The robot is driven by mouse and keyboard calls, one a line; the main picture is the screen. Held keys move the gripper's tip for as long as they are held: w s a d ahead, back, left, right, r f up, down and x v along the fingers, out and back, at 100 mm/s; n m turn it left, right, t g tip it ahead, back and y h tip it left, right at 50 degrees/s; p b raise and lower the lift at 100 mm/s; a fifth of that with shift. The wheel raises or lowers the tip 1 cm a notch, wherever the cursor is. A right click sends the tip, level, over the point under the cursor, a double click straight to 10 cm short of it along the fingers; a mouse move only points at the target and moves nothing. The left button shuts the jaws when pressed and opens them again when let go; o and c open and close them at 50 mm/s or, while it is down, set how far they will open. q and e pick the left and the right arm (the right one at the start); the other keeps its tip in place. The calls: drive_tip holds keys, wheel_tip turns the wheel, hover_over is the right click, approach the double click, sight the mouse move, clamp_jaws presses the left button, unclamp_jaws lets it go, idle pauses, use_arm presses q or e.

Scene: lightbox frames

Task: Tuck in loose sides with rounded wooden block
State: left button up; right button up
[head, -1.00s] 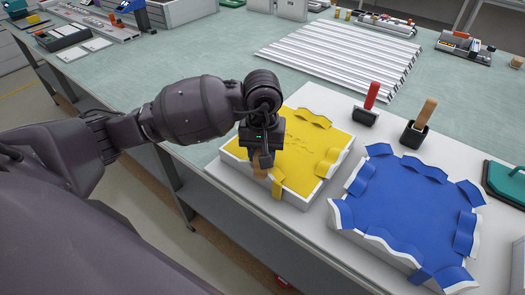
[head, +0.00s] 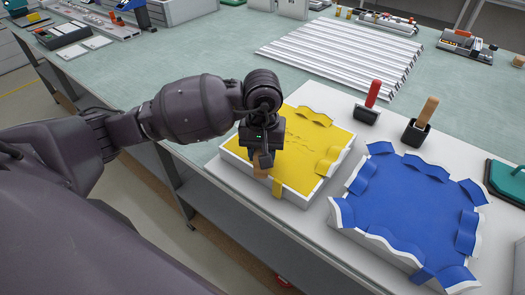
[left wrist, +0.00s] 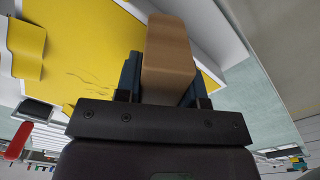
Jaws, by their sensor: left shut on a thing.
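My left gripper (head: 262,158) is shut on a rounded wooden block (head: 262,170) and holds it over the near left edge of the yellow lightbox frame. In the left wrist view the block (left wrist: 169,55) sits between the fingers. The yellow sheet (head: 305,150) lies in a white frame, with loose wavy flaps on its far side (head: 315,115) and right side (head: 328,160). Whether the block touches the sheet is hidden. The blue lightbox frame (head: 410,205) has loose flaps around all its sides. My right gripper is not in view.
A red-handled tool (head: 372,95) and a wooden-handled tool (head: 428,112) stand in black holders behind the frames. White ribbed strips (head: 340,50) lie farther back. A green-handled tool (head: 506,180) is at the right edge.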

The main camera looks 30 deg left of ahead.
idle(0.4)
use_arm(q)
drive_tip(key=shift+r, duration=0.3)
drive_tip(key=shift+r+p, duration=0.45)
drive_tip(key=shift+r, duration=0.4)
drive_tip(key=shift+r+p, duration=0.6)
drive_tip(key=shift+r, duration=1.7)
